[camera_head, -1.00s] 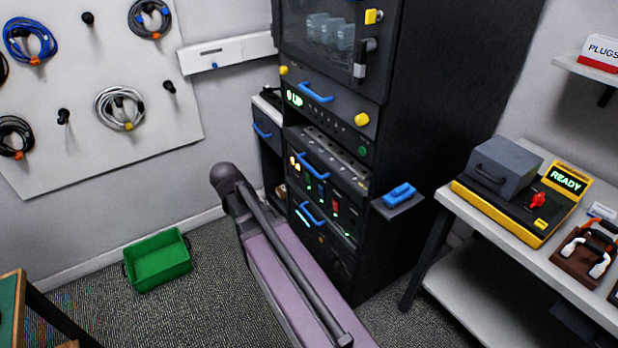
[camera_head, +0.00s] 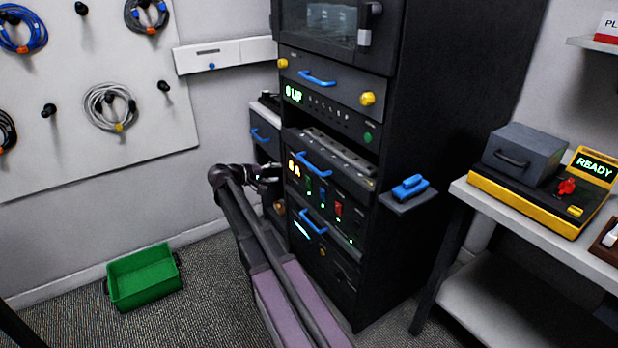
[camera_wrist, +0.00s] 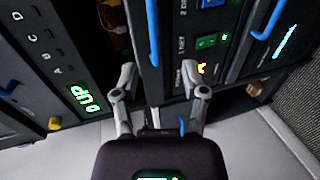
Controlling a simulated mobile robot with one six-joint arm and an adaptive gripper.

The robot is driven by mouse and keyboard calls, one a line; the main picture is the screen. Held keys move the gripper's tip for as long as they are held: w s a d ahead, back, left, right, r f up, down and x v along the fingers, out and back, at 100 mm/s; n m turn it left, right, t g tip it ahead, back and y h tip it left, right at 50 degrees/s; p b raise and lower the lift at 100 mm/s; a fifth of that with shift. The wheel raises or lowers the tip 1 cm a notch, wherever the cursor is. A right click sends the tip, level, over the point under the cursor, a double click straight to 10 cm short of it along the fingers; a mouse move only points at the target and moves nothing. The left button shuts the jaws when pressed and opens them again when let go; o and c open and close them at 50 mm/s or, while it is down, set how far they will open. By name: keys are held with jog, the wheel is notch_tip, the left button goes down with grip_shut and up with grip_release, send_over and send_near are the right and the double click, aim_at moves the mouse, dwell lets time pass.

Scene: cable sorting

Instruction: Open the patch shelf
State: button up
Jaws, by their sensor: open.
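The tall black rack (camera_head: 405,170) stands in the middle of the head view. Below its "UP" display is a slot with a grey shelf (camera_head: 338,150); a blue handle (camera_head: 313,164) is on its front. I take this as the patch shelf; no label confirms it. My gripper (camera_head: 268,176) is left of this handle, in front of the rack. In the wrist view my gripper (camera_wrist: 159,78) is open and empty, its fingertips apart. A blue handle (camera_wrist: 152,30) lies just beyond, roughly in line with the gap. I cannot tell whether anything touches.
Another blue-handled drawer (camera_head: 316,77) is above, and a lower blue handle (camera_head: 313,221) is below. A small side ledge (camera_head: 408,200) juts from the rack's right. A green bin (camera_head: 143,277) is on the floor at left. A white bench (camera_head: 545,235) stands at right.

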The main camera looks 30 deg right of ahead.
aim_at(309, 165)
jog(key=shift+w+d+h+b, duration=0.35)
jog(key=shift+w+d+h, duration=0.15)
jog(key=shift+w, duration=0.2)
jog(key=d+f+b, duration=0.1)
jog(key=d, duration=0.3)
jog(key=d+f+b, duration=0.1)
jog(key=d, duration=0.4)
jog(key=d+f, duration=0.1)
jog(key=d, duration=0.3)
jog(key=shift+d+b, duration=0.2)
jog(key=shift+b, duration=0.2)
grip_shut()
